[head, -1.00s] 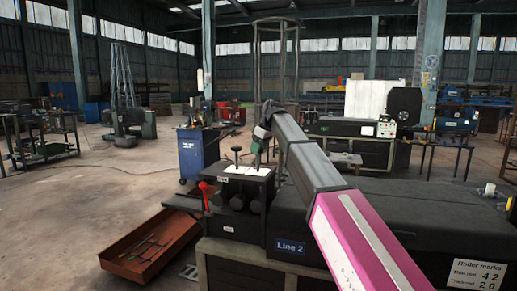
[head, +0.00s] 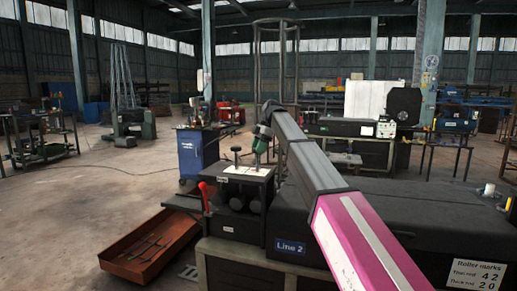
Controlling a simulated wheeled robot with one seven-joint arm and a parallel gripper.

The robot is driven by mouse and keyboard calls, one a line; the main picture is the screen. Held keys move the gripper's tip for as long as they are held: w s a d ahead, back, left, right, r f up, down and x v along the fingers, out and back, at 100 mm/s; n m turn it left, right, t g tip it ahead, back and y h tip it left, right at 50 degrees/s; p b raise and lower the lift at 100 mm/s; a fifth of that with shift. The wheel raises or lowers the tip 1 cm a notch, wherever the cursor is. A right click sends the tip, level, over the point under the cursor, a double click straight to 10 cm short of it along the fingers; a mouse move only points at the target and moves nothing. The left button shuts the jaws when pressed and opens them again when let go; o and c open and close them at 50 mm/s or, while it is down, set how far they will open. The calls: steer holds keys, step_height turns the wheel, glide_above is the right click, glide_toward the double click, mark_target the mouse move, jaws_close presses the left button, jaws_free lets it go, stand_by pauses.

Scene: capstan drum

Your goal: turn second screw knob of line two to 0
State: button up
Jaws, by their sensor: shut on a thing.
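The Line 2 machine (head: 335,222) is a dark unit with a "Line 2" label, in the middle foreground. On its left roller block (head: 235,175) two screw knobs stand up from a pale top plate. The first screw knob (head: 237,151) is a dark T-shape at the left and is free. My gripper (head: 259,151), below a green wrist part, points down over the second screw knob (head: 258,166) and is shut on it. The fingers and the knob's head are small and dark, so the knob's angle and any scale marks cannot be read.
A red-knobbed lever (head: 203,188) stands at the block's left side. A rust-brown tray (head: 150,240) with rods is on the floor at the left. A sign about roller marks (head: 477,274) is at the lower right. A blue cabinet (head: 190,153) stands behind.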

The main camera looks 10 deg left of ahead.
steer(key=shift+n, duration=0.6)
steer(key=shift+h, duration=0.3)
steer(key=o, duration=0.9)
